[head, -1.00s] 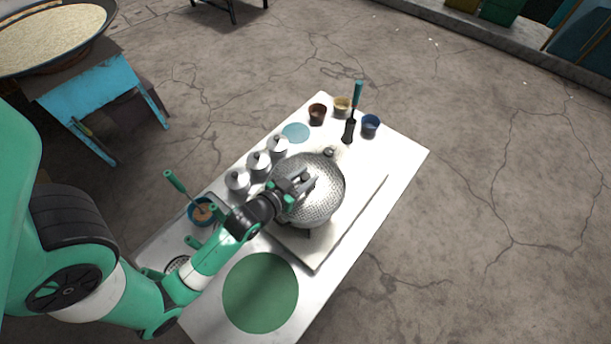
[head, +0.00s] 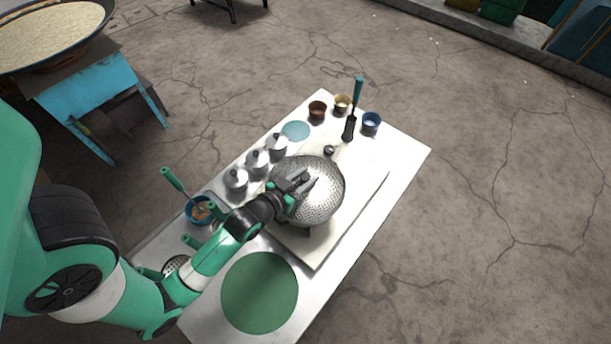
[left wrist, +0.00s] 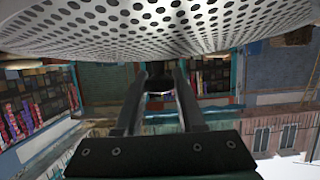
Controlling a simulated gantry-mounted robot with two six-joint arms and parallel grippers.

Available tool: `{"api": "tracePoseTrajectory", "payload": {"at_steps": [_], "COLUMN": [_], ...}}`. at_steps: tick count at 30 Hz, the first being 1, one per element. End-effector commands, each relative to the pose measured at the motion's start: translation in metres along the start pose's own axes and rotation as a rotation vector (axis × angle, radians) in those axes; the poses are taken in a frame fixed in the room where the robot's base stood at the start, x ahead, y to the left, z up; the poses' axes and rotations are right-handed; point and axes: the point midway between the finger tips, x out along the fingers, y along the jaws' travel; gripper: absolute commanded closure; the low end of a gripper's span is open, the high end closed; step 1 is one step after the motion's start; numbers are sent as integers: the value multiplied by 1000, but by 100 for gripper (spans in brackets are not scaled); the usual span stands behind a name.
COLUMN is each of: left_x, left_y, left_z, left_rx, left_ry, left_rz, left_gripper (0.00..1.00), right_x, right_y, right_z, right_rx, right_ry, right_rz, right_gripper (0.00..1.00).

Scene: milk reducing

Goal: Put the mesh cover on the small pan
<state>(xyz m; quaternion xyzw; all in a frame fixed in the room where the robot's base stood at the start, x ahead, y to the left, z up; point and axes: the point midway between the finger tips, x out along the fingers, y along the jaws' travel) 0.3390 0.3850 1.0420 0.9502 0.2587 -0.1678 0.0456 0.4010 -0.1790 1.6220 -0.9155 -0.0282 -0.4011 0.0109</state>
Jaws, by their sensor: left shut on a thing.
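The mesh cover (head: 322,205) is a silver, dome-shaped, perforated piece over the pale board in the middle of the table. My left gripper (head: 308,184) is shut on it, with its fingers over the dome's upper side in the head view. In the left wrist view the perforated metal (left wrist: 190,28) fills the top, close to my left gripper (left wrist: 160,78). The small pan cannot be made out; the cover and my gripper hide what lies beneath. I cannot tell whether the cover touches anything below. My right gripper is not in view.
The pale board (head: 358,195) lies under the cover. Several silver lidded pots (head: 257,162) stand left of it. A blue bowl (head: 200,211), a green round mat (head: 260,293), small cups (head: 371,122) and a dark upright tool (head: 350,128) stand around. The right table edge is clear.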

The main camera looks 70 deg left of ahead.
Motion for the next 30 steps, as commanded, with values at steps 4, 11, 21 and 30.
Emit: {"api": "tracePoseTrajectory", "payload": {"at_steps": [4, 11, 21, 30], "left_x": [1, 1, -2, -59], "left_y": [0, 0, 0, 0], "left_z": [3, 3, 4, 4], "left_rx": [0, 0, 0, 1], "left_ry": [1, 1, -2, -4], "left_rz": [0, 0, 0, 2], "left_gripper": [100, 27, 27, 27], "right_x": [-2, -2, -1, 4], "right_y": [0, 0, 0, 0], "right_z": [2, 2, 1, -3], "right_rx": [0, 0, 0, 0], "right_ry": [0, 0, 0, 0], "right_rz": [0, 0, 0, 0], "right_gripper": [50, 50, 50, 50]}}
